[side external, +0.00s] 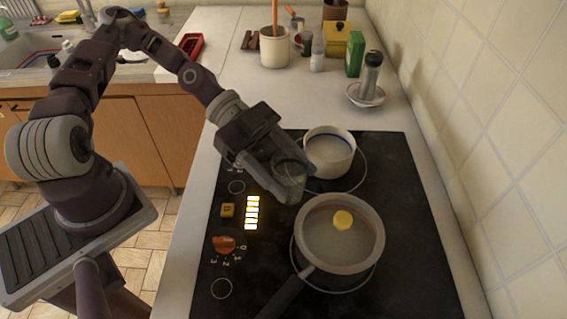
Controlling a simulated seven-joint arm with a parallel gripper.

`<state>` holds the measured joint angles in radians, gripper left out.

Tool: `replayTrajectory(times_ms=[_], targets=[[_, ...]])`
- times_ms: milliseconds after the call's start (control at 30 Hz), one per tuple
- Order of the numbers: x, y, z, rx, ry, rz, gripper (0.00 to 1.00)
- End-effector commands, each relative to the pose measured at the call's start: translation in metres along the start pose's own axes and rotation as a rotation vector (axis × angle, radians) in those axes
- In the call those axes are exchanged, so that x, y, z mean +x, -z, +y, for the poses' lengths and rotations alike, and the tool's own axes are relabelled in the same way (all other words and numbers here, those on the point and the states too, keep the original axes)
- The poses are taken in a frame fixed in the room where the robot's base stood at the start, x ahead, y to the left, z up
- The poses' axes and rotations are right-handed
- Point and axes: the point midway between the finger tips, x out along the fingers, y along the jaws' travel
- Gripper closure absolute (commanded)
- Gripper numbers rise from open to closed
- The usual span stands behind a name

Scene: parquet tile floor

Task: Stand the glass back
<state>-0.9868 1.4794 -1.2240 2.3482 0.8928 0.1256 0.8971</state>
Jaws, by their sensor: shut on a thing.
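My gripper (289,187) is over the left part of the black stovetop, left of the white pot. It is shut on a clear glass (287,168), which shows only faintly between the fingers. The glass looks tilted; the fingers hide much of it. I cannot tell whether its lower end touches the stovetop.
A white pot (329,150) with a blue line inside stands just right of my gripper. A grey saucepan (368,262) with a yellow piece (343,220) in it stands in front. The stove (405,165) has a lit yellow display and a red knob (223,244). Counter behind is partly clear.

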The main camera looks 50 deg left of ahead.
Motion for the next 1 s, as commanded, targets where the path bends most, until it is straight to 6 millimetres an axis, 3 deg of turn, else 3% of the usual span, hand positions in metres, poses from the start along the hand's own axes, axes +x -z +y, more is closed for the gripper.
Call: replayTrajectory(times_ms=[600,1000], targets=[[-0.047,0.115,0.0,0.004,0.002,-0.001,1.0],[-0.049,0.052,-0.064,-0.125,0.308,-0.006,1.0]])
